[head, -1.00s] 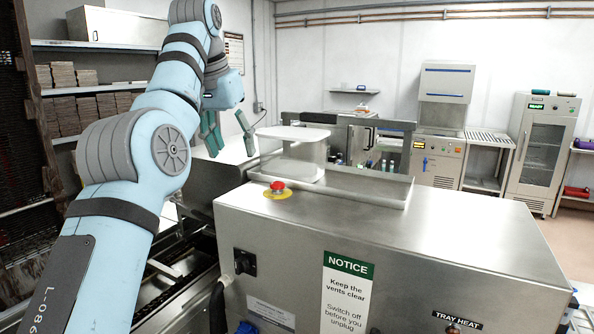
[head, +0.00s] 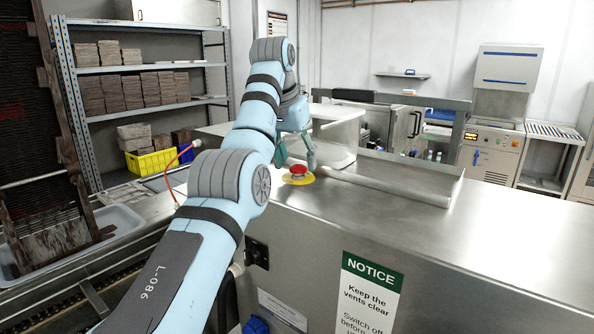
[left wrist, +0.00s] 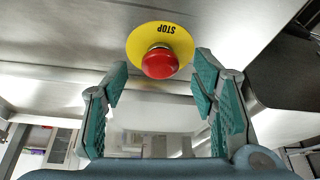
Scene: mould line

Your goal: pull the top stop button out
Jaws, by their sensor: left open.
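The stop button is a red mushroom head (head: 298,170) on a yellow disc (head: 303,180), on top of the steel machine (head: 420,235). In the left wrist view the red head (left wrist: 160,63) sits just beyond the fingertips, roughly midway between them, with the word STOP on the yellow disc (left wrist: 161,33). My left gripper (head: 296,160) is open, with teal pads, just behind the button in the head view; it also shows in the left wrist view (left wrist: 160,85). Nothing is between its fingers. My right gripper is in neither view.
A raised steel tray edge (head: 390,180) and a pale plate (head: 335,112) stand behind the button. A yellow crate (head: 150,162) is on the shelf at left. The machine top right of the button is clear.

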